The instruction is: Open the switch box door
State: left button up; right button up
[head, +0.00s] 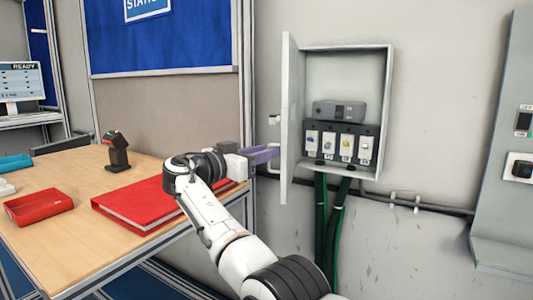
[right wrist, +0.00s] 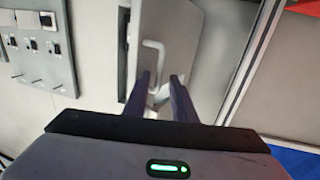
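The grey switch box (head: 386,110) is on the wall in the head view. Its door (head: 291,110) stands swung out on the left side, so the inside shows, with a row of switches (head: 340,143). My right gripper (head: 277,155) is at the outer face of the door, by the handle. In the right wrist view the door (right wrist: 185,40) carries a pale bent handle (right wrist: 153,58). The two dark fingers (right wrist: 160,80) are apart, with the lower end of the handle near the gap between their tips. Whether they touch it cannot be told. My left gripper is out of view.
A wooden table (head: 60,240) on the left holds a red binder (head: 140,205), a red tray (head: 38,205) and a dark scanner on a stand (head: 117,152). Green cables (head: 322,220) run down below the box. A grey panel (head: 505,130) is on the right.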

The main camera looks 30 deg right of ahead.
jog(key=v, duration=0.9)
jog(key=shift+a+b, duration=0.2)
jog(key=shift+b, duration=0.2)
jog(key=shift+r, duration=0.1)
